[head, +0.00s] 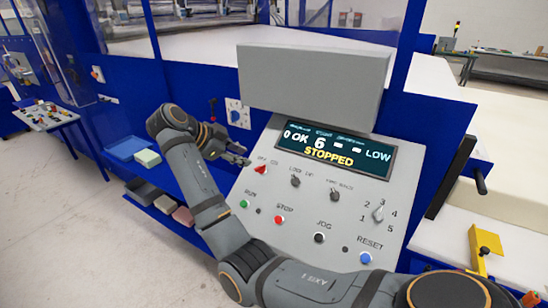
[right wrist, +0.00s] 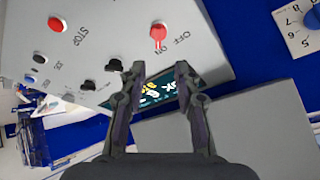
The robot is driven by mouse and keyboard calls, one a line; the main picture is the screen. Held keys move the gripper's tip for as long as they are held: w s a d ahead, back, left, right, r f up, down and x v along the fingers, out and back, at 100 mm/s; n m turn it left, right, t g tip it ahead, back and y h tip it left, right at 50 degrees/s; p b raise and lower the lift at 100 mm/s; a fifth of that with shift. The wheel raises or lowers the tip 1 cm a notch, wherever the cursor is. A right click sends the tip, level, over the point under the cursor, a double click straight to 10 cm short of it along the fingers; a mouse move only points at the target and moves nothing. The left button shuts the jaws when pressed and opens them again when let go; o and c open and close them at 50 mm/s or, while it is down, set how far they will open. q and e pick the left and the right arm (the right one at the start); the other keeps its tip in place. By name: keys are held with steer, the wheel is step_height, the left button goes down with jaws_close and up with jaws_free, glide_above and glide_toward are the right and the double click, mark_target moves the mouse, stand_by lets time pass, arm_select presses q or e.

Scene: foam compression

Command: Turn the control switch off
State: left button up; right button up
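The control switch (head: 261,169) is a red knob at the upper left of the sloped grey control panel (head: 300,225). In the right wrist view the red switch (right wrist: 158,32) shows beside the letters OFF and ON, and its pointer seems to lie towards ON. My right gripper (head: 243,155) is just above and left of the switch in the head view. In the right wrist view its two fingers (right wrist: 159,72) stand apart with nothing between them, and the switch lies beyond the tips, apart from them. My left gripper is not in view.
The panel's display (head: 336,151) reads OK, 6, LOW and STOPPED. Black selector knobs (head: 295,181), a red STOP button (head: 278,220) and a green RUN button (head: 244,204) are near the switch. A grey box (head: 312,85) stands above the display. Blue trays (head: 127,148) are at the left.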

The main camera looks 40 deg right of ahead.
mark_target(260, 167)
steer(key=p+x, duration=0.2)
steer(key=x, duration=0.6)
steer(key=shift+f+p, duration=0.3)
steer(key=shift+f, duration=0.05)
steer(key=shift+a+f, duration=0.15)
steer(key=shift+f, duration=0.05)
jaws_close()
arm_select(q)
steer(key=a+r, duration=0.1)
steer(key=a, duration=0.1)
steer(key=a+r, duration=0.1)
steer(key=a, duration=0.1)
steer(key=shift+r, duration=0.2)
